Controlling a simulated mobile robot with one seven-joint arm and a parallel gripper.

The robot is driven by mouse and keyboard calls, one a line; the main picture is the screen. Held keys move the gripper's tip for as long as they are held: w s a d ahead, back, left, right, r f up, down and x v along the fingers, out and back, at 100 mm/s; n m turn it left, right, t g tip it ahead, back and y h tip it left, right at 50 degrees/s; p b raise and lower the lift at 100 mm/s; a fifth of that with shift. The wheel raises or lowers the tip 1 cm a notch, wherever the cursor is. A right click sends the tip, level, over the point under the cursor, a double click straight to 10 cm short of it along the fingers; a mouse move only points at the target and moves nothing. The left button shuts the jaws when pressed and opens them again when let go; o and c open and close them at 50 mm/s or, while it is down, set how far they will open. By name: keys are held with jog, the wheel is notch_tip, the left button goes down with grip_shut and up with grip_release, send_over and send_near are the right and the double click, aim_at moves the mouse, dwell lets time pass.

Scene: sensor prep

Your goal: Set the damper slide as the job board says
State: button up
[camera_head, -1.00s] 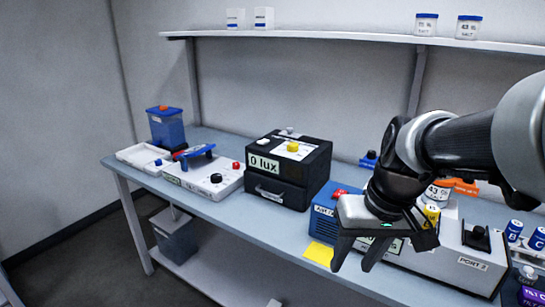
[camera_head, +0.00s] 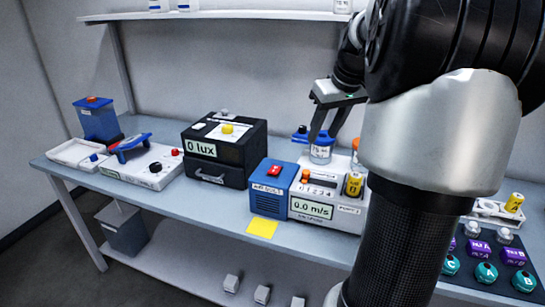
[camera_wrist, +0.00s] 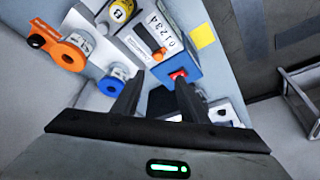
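The damper slide is an orange knob (camera_head: 305,177) on the white front unit of the air blower, beside a scale marked 0 to 4. It sits at the low end, near 0. It also shows in the wrist view (camera_wrist: 160,53). The unit's display (camera_head: 312,209) reads 0.0 m/s. In the wrist view the open fingers (camera_wrist: 158,92) are apart from the slide. No readable job board shows.
The blue blower box (camera_head: 270,190) has a red switch (camera_head: 274,171) on top. A yellow cylinder (camera_head: 354,185) stands right of the slide. A black lux box (camera_head: 225,150) is at left. A yellow note (camera_head: 262,228) lies at the front edge.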

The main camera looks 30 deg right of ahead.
aim_at(307, 171)
jog(key=b+x, duration=0.1)
jog(key=x, duration=1.6)
jog(key=shift+w+d+b, duration=0.1)
jog(key=shift+d+b, duration=0.05)
jog(key=shift+b, duration=0.2)
jog(key=shift+c, duration=0.2)
